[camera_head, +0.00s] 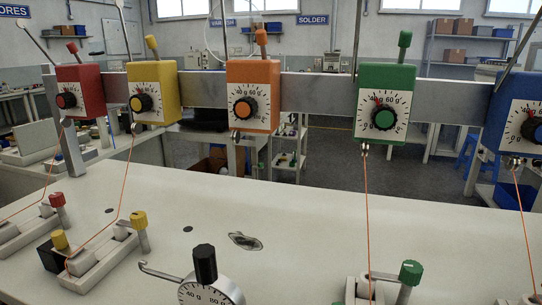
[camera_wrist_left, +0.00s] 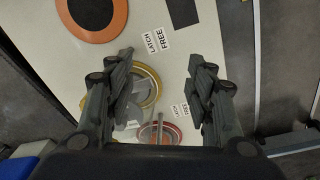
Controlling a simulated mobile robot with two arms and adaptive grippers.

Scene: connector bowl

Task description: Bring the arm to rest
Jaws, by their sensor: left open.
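My left gripper (camera_wrist_left: 160,70) shows in the left wrist view. Its two dark fingers are spread wide with nothing held between them. Beyond and below the fingers lies a white surface (camera_wrist_left: 150,70) with a yellow-rimmed round item (camera_wrist_left: 150,85) partly hidden by the left finger, and a red-rimmed round item (camera_wrist_left: 160,132) between the fingers. I cannot tell the gripper's height above them. Neither gripper shows in the head view.
In the head view, red (camera_head: 80,90), yellow (camera_head: 152,92), orange (camera_head: 252,95), green (camera_head: 384,103) and blue (camera_head: 515,115) dial boxes hang on a grey rail. Orange lines run down from several. A dial gauge (camera_head: 208,290) stands on the white bench (camera_head: 300,210), whose middle is mostly clear.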

